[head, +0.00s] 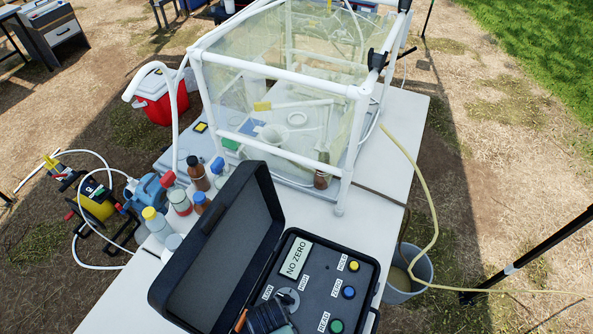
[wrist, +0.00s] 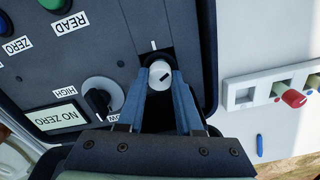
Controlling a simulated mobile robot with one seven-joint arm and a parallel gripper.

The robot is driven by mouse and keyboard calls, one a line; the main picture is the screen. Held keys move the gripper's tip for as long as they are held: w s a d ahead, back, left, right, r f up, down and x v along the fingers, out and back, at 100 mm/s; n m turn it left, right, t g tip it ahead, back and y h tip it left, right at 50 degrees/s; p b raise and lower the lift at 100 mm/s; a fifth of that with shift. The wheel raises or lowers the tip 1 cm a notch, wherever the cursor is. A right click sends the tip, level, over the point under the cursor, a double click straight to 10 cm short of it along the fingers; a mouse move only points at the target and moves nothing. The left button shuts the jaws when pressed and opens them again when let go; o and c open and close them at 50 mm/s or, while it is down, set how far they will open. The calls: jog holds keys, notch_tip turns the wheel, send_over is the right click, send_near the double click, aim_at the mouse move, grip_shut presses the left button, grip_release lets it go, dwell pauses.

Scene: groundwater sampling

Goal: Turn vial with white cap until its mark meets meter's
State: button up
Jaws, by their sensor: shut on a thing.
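The vial's white cap (wrist: 157,70) sits in the dark well of the meter (wrist: 100,55) in the wrist view. A short dark mark lies slanted on the cap, right of its middle. The meter's mark (wrist: 153,45), a short white line, is on the panel just above the cap in the picture, and the two marks are apart. My gripper (wrist: 160,80) has its blue-grey fingers closed on the cap's two sides. In the head view my gripper (head: 265,318) is over the open meter case (head: 330,270) and hides the vial.
The meter display (head: 297,258) reads NO ZERO; a selector knob (wrist: 97,100) and buttons sit near the well. The raised lid (head: 225,245) stands left. Several bottles (head: 180,203) and a clear enclosure (head: 270,90) are behind. A white rack (wrist: 243,93) is right of the meter.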

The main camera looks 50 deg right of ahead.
jog(key=n+p, duration=0.1)
jog(key=n, duration=0.4)
jog(key=shift+r, duration=0.1)
jog(key=n, duration=0.6)
jog(key=shift+p, duration=0.4)
jog(key=o, duration=1)
jog(key=shift+c, duration=0.2)
notch_tip(320, 180, up, 13)
